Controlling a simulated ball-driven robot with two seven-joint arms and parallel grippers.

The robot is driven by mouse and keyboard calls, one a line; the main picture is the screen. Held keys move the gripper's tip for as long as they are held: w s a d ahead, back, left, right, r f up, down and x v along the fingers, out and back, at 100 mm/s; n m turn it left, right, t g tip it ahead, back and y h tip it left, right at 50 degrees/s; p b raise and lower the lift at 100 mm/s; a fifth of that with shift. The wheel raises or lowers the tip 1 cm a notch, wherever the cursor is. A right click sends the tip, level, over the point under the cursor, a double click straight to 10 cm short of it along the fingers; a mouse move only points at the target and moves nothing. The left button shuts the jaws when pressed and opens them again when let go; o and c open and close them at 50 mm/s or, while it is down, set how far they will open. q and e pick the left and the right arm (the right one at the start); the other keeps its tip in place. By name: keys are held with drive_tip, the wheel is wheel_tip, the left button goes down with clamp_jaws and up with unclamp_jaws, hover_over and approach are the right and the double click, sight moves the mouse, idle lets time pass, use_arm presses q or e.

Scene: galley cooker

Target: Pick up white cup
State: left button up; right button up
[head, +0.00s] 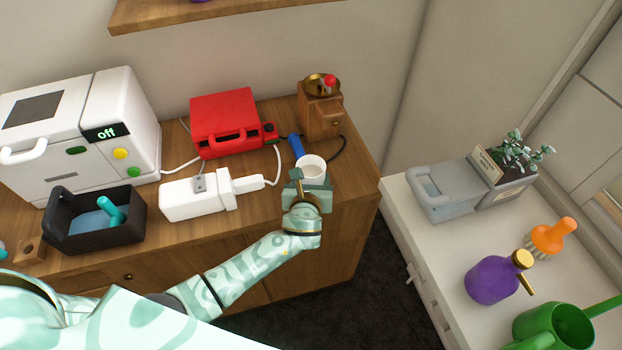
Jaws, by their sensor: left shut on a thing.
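The white cup (311,166) is at the right front part of the wooden counter, with its open rim facing up. My left gripper (308,182) reaches it from the front and is shut on it. The gripper hides the lower part of the cup, so I cannot tell whether its base touches the counter. My right gripper is not in view.
Behind the cup stand a wooden grinder (320,115) and a red appliance (226,122). A blue object (296,146) is close behind it, and a white power strip (194,197) lies to the left. A black bin (97,228) stands further left.

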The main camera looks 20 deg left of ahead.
sight(312, 164)
use_arm(q)
drive_tip(key=shift+r, duration=0.45)
wheel_tip(312, 164, up, 3)
drive_tip(key=shift+p, duration=1.15)
drive_tip(key=s+a+r+p, duration=0.2)
drive_tip(key=s+r+p, duration=0.3)
drive_tip(key=s+r, duration=0.4)
drive_tip(key=s, duration=0.4)
drive_tip(key=shift+s+a+p, duration=0.3)
drive_tip(key=shift+s+a, duration=0.05)
drive_tip(key=shift+s, duration=0.05)
